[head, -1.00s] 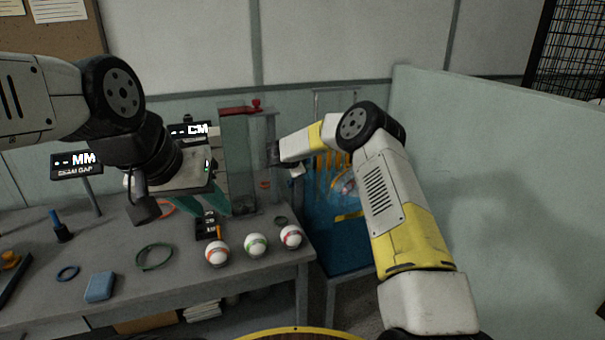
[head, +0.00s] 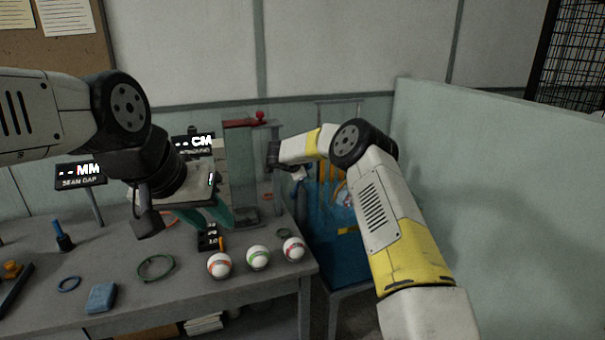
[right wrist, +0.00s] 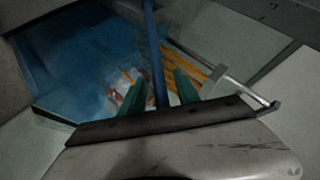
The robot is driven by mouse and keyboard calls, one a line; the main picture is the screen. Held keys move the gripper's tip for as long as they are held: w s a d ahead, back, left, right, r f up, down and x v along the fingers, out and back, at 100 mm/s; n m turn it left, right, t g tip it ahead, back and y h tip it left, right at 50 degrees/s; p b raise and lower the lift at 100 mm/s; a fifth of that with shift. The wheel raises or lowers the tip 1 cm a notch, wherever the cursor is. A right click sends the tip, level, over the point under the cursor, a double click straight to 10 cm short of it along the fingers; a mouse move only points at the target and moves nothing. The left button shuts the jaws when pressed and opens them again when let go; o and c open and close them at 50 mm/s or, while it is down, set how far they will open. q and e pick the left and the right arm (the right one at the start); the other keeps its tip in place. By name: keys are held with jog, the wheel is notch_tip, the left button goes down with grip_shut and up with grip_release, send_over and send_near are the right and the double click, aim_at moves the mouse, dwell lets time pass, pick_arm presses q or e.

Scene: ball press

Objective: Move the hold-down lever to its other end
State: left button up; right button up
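The press (head: 240,170) is a tall clear box on a grey frame at the back right of the table. A red bar with a round red knob (head: 260,116) lies across its top; I cannot tell for certain whether this is the hold-down lever. My left gripper (head: 203,216) is left of the press, its green fingers apart and empty above the table. My right arm reaches in beside the press, and its fingers are hidden in the head view. In the right wrist view, my right gripper (right wrist: 158,92) has its green fingers apart, with a blue rod (right wrist: 153,45) showing between them.
Three striped balls (head: 258,258) stand along the table's front right edge. A blue bin (head: 345,250) with yellow strips is right of the table. A pale partition (head: 480,190) closes off the right. Rings and a blue block (head: 102,297) lie at the left.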

jog(key=v, duration=0.7)
jog(key=shift+s+r, duration=0.2)
jog(key=shift+s, duration=0.15)
jog(key=shift+a, duration=0.15)
